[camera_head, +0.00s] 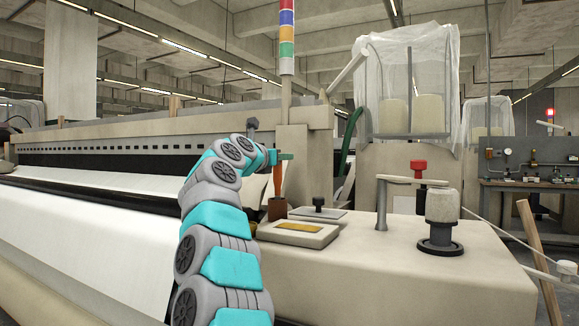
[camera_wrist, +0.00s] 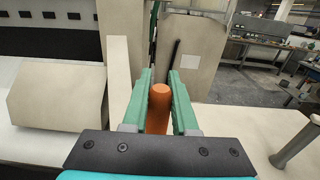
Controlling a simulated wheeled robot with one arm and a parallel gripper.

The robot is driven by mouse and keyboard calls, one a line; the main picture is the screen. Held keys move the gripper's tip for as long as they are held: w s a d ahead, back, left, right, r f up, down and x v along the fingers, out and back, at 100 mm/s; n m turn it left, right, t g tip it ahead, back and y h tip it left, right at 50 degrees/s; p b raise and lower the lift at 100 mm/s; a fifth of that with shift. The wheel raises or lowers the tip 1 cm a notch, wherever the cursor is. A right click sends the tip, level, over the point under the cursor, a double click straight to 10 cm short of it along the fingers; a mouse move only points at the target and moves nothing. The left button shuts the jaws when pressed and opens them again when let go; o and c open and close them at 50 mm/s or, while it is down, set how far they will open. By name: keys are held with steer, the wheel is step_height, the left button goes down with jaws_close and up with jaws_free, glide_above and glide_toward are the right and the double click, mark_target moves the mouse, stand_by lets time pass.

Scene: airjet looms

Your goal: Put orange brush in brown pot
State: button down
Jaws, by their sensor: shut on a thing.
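My gripper (camera_head: 284,157) is shut on the orange brush (camera_head: 277,180) above the loom's cream top. The brush hangs upright below the green fingers. The brown pot (camera_head: 277,210) stands directly beneath it, and the brush's lower end meets the pot's mouth. I cannot tell how deep the brush reaches into the pot. In the wrist view, the brush's rounded orange end (camera_wrist: 159,105) shows between the two fingers of my gripper (camera_wrist: 160,82). The pot is hidden in that view.
A flat cream box with a yellow panel (camera_head: 299,230) and a black-knobbed plate (camera_head: 318,211) lie close to the pot. A metal post with an arm (camera_head: 382,205) and a spool on a black base (camera_head: 441,220) stand to the right.

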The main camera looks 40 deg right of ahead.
steer(key=shift+s+f, duration=0.1)
steer(key=shift+f, duration=0.45)
steer(key=c, duration=0.7)
jaws_free()
steer(key=b+v, duration=0.5)
steer(key=v, duration=0.7)
